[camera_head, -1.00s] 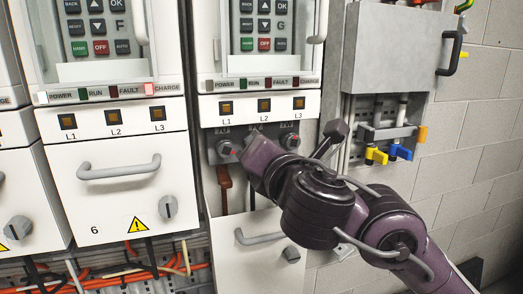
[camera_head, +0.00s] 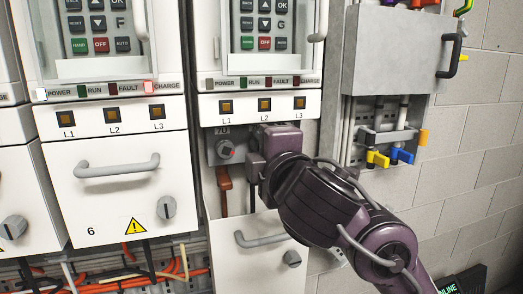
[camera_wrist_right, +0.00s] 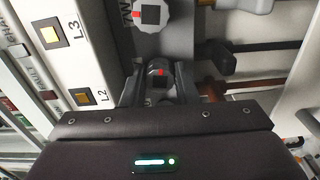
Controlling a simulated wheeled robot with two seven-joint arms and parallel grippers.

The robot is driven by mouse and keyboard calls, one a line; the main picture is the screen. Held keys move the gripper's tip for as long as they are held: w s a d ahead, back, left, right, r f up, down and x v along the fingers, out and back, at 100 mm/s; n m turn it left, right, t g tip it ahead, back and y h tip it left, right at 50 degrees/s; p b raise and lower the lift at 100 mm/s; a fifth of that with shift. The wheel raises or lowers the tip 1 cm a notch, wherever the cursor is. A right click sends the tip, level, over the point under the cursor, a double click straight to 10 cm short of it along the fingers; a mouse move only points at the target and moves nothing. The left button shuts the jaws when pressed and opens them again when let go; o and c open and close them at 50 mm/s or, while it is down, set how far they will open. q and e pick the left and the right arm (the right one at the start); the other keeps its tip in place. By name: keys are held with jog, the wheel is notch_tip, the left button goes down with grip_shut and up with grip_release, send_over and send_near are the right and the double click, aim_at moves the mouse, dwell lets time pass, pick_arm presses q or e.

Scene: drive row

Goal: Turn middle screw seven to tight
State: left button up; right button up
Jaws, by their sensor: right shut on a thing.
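The middle screw (camera_wrist_right: 160,70) shows in the right wrist view as a round head with a dark square centre and a red mark. My right gripper (camera_wrist_right: 160,88) is shut on it, one finger at each side. In the head view my right gripper (camera_head: 262,160) is against the terminal strip below the L2 lamp and hides the middle and right screws. The left screw (camera_head: 224,150), with a red mark, shows beside it. The right screw (camera_wrist_right: 152,14) shows at the top of the right wrist view. My left gripper is not in view.
The open drawer front (camera_head: 258,242) of the right unit hangs below my arm. Brown and dark cables (camera_head: 224,190) run down under the strip. A grey box (camera_head: 392,50) and yellow and blue valve levers (camera_head: 390,157) are on the right. Drawer 6 (camera_head: 110,190) is closed.

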jog(key=shift+f+m, duration=0.1)
jog(key=shift+m, duration=1)
jog(key=o, duration=1)
jog(key=v, duration=0.8)
jog(key=shift+b, duration=0.4)
